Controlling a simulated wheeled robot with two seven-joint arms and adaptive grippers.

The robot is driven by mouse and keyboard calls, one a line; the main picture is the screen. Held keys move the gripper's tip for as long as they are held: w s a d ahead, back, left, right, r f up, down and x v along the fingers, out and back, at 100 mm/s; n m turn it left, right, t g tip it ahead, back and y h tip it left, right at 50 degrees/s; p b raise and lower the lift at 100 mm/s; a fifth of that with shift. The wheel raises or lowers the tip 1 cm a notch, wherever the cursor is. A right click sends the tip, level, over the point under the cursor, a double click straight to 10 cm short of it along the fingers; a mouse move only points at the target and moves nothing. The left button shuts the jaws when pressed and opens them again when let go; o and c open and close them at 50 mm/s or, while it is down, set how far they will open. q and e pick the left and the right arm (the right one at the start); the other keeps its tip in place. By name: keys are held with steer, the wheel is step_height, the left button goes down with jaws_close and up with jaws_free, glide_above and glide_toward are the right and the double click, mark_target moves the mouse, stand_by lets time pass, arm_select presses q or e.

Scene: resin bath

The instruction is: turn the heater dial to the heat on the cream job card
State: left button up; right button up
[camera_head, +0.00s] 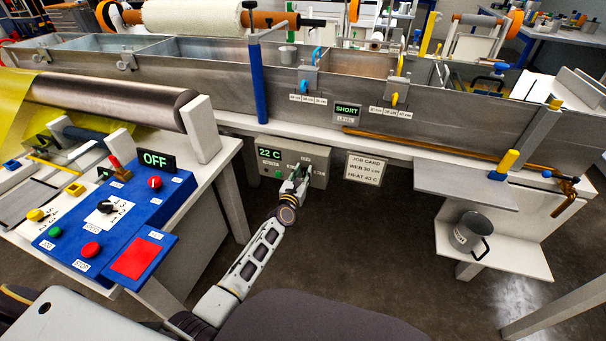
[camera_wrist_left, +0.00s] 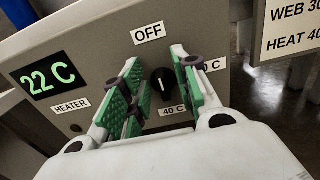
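The grey heater box (camera_head: 317,167) hangs under the front edge of the long tank, and its green display reads 22 C. In the left wrist view its black dial (camera_wrist_left: 162,83) has a white mark standing roughly upright, toward the OFF label (camera_wrist_left: 149,32). A 40 C label (camera_wrist_left: 172,110) sits below the dial; another label at right is partly covered. My left gripper (camera_head: 299,176) is at the box front; in the wrist view its green-padded fingers (camera_wrist_left: 160,78) are open on either side of the dial, with gaps visible. The cream job card (camera_head: 363,169) hangs right of the box; its heat line appears to begin with 40.
A blue control panel (camera_head: 110,222) with an OFF display stands at left. A grey shelf (camera_head: 465,188) and a metal jug (camera_head: 470,235) are at right. The long metal tank (camera_head: 220,84) runs behind the box. Floor below the box is clear.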

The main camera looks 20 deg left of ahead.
arm_select(q)
steer(key=shift+w, duration=0.15)
arm_select(e)
steer(key=shift+s+r, duration=0.1)
steer(key=shift+s, duration=0.1)
arm_select(q)
steer(key=shift+c, duration=0.2)
steer(key=c, duration=0.6)
arm_select(e)
steer(key=shift+s+f, duration=0.2)
